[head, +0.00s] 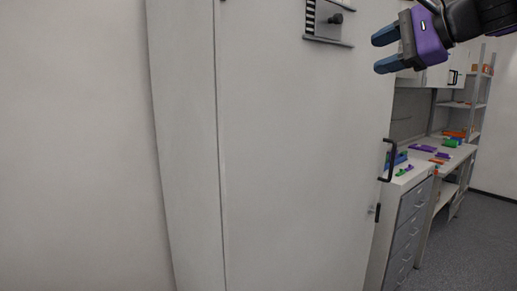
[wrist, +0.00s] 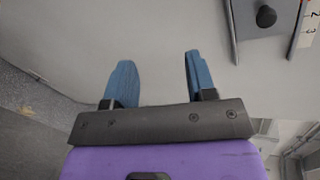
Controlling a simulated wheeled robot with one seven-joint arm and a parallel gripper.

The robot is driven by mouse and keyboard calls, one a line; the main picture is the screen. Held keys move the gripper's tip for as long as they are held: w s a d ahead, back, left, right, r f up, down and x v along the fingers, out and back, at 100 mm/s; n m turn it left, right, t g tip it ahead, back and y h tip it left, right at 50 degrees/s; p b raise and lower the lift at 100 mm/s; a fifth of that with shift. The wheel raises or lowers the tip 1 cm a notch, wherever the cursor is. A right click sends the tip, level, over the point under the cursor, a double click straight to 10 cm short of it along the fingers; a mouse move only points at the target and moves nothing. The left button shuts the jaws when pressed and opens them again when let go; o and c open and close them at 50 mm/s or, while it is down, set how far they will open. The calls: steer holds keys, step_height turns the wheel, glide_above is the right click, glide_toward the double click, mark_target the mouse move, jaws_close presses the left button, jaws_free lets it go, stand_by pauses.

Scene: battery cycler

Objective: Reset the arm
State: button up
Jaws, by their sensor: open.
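My gripper (head: 383,51) is at the upper right of the head view, with blue fingers on a dark and purple body. In the wrist view my gripper (wrist: 159,78) shows its two blue fingers spread apart with nothing between them. It is open and empty. It is in front of a large white cabinet door (head: 290,150), which also fills much of the wrist view (wrist: 150,30). I cannot tell the exact gap between the fingers and the door.
A small panel (head: 328,22) with a dark knob is at the door's top. The door has a black handle (head: 389,160) at its right edge. Beyond it stand a drawer unit (head: 405,225), a workbench with coloured parts (head: 424,148) and shelves (head: 480,92). Grey floor (head: 470,225) is clear at right.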

steer(key=s+d+f+n+g+h, duration=0.3)
steer(key=s+f+n, duration=0.4)
steer(key=s+f, duration=0.3)
steer(key=s+d+f+n+g+h, duration=0.2)
steer(key=s+f+n+h, duration=0.4)
steer(key=s+f, duration=0.5)
step_height(320, 180, down, 4)
steer(key=shift+d+r+n+g, duration=0.1)
steer(key=shift+d+n+g, duration=0.35)
steer(key=shift+n, duration=0.15)
